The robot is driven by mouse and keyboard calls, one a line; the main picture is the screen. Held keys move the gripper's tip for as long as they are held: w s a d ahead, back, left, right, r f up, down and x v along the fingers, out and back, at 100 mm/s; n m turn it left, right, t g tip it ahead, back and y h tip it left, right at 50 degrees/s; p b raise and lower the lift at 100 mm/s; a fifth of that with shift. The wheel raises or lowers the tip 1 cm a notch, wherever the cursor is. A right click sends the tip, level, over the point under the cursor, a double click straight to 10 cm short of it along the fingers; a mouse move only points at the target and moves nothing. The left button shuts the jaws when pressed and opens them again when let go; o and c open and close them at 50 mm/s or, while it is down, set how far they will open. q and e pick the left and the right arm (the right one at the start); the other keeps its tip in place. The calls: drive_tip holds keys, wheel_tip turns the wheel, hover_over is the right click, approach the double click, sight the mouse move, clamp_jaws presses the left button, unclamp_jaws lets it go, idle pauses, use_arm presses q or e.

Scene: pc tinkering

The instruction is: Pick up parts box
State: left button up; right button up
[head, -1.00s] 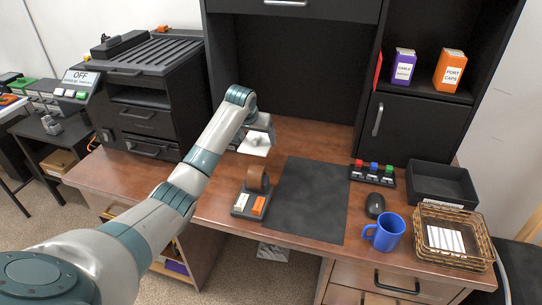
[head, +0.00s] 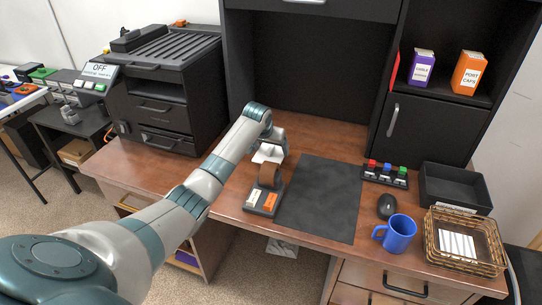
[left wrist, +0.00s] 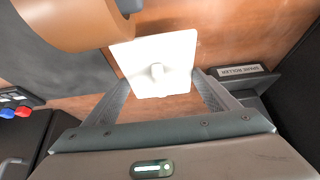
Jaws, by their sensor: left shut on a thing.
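My left gripper (left wrist: 160,110) is shut on a white square piece (left wrist: 150,80) with a small round knob in its middle; I cannot tell whether this is the parts box. In the head view the white piece (head: 268,153) shows under the left gripper (head: 272,146), just behind the brown roller (head: 268,176) on its dark stand. I cannot tell whether it touches the desk. A purple box (head: 421,69) and an orange box labelled PORT CAPS (head: 469,72) stand on the shelf at right. My right gripper is not in view.
A dark mat (head: 318,200) lies mid-desk. A colored-key block (head: 385,175), mouse (head: 387,206), blue mug (head: 396,233), black tray (head: 455,186) and wicker basket (head: 492,265) are at right. A black machine (head: 165,85) stands at left.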

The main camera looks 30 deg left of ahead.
sight(271, 156)
use_arm(q)
drive_tip(key=shift+f, duration=1.85)
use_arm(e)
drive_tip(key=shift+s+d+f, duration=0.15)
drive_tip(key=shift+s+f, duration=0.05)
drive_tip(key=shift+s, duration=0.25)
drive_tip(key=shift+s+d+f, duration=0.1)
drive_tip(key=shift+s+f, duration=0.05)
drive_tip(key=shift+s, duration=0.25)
use_arm(q)
drive_tip(key=shift+f, duration=0.2)
drive_tip(key=o, duration=1)
drive_tip(key=shift+o, duration=0.3)
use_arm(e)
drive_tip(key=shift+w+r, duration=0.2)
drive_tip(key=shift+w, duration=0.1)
